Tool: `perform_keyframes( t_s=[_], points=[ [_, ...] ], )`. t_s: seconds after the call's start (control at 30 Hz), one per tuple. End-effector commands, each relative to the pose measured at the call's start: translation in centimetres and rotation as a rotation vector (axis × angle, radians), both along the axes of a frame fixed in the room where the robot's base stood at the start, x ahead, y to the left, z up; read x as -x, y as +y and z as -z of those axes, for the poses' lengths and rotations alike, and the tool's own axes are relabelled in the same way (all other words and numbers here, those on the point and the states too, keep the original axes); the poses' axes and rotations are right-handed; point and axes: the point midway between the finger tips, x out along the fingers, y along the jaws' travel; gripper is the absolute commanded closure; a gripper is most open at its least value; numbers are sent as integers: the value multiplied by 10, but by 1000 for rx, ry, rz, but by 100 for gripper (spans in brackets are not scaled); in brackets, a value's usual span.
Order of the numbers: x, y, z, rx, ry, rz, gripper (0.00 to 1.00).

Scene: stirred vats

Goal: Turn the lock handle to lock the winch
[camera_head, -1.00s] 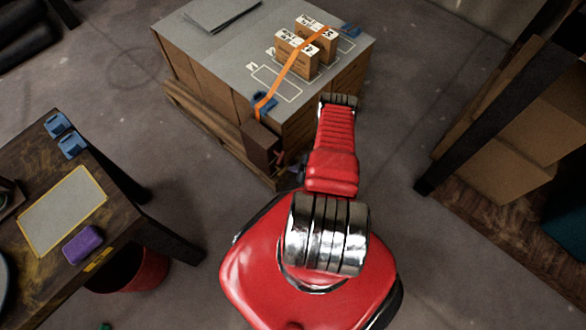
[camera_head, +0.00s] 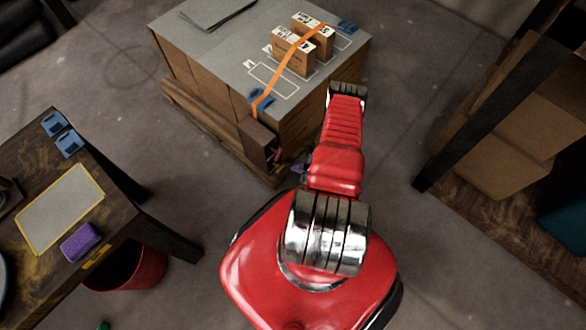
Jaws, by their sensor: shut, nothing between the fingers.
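The winch (camera_head: 257,143) is a dark brown box on the near corner of the crate stack, with the orange strap (camera_head: 283,72) running up from it. A small red part, likely the lock handle (camera_head: 274,158), shows on its right side; its exact position is too small to tell. My gripper (camera_head: 297,169) shows only as a small dark shape beside my red arm, just right of and below the red part. It is shut and empty. Whether it touches the handle cannot be told; my arm hides much of it.
Two cartons (camera_head: 303,45) sit under the strap on the grey crate top (camera_head: 200,50). A workbench (camera_head: 130,215) with a purple sponge (camera_head: 81,243) stands at left, a red bin (camera_head: 135,270) beneath it. A shelf (camera_head: 480,210) with boxes stands at right. Floor between is open.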

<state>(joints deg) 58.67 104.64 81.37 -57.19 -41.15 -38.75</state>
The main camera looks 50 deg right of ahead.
Motion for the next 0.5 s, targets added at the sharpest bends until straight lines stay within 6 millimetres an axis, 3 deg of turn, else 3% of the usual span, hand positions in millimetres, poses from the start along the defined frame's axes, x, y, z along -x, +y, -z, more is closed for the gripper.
perform_keyframes(
  t_s=[0.5],
  points=[
    [49,-50,-50,5,-1,6,100]
  ],
)
